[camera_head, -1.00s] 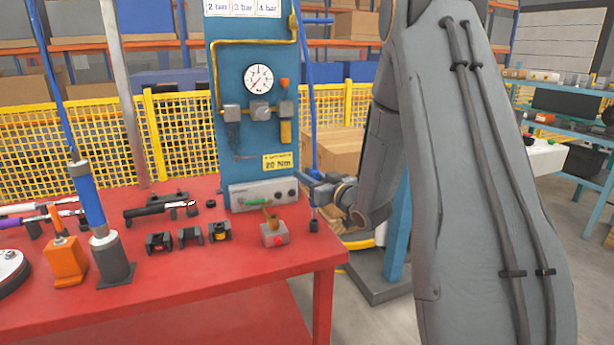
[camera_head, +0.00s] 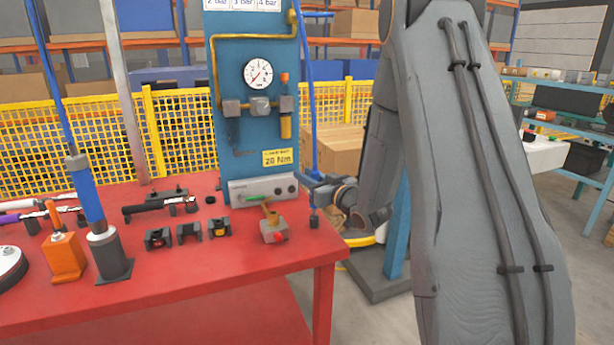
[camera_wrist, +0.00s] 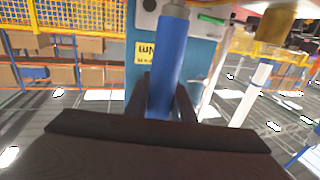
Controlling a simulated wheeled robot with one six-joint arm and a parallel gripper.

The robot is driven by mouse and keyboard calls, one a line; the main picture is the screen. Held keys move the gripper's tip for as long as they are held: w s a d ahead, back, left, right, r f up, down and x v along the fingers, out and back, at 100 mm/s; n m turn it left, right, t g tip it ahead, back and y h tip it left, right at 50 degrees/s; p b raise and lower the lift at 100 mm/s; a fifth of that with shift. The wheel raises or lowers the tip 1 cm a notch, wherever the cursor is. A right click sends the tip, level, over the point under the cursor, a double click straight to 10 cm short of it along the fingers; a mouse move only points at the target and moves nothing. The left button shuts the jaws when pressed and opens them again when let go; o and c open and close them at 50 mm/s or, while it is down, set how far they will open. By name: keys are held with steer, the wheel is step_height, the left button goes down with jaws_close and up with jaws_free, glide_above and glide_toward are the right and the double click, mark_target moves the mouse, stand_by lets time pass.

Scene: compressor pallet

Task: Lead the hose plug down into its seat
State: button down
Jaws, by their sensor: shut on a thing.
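My gripper (camera_head: 316,184) is shut on the blue hose plug, to the right of the gauge board at the table's right end. The wrist view shows the plug's blue body (camera_wrist: 166,65) between the dark fingers (camera_wrist: 160,105), with its grey end (camera_wrist: 175,10) at the top edge. In the head view the plug's dark lower end (camera_head: 314,218) points down, beside a small grey block with a brass fitting (camera_head: 272,216) and a red button. This fitting may be the seat; I cannot tell for certain. The plug stands apart from it, to its right.
The blue gauge board (camera_head: 235,140) stands behind, with a grey control box (camera_head: 262,190) at its foot. Small black holders (camera_head: 188,232), an orange stand (camera_head: 64,257) and a blue cylinder on a dark base (camera_head: 114,265) stand on the red table (camera_head: 200,285).

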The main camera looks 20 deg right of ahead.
steer(key=shift+f+b, duration=0.7)
steer(key=shift+f, duration=0.45)
steer(key=c, duration=1.4)
jaws_free()
steer(key=shift+c, duration=0.2)
steer(key=v, duration=0.8)
steer(key=shift+b, duration=0.4)
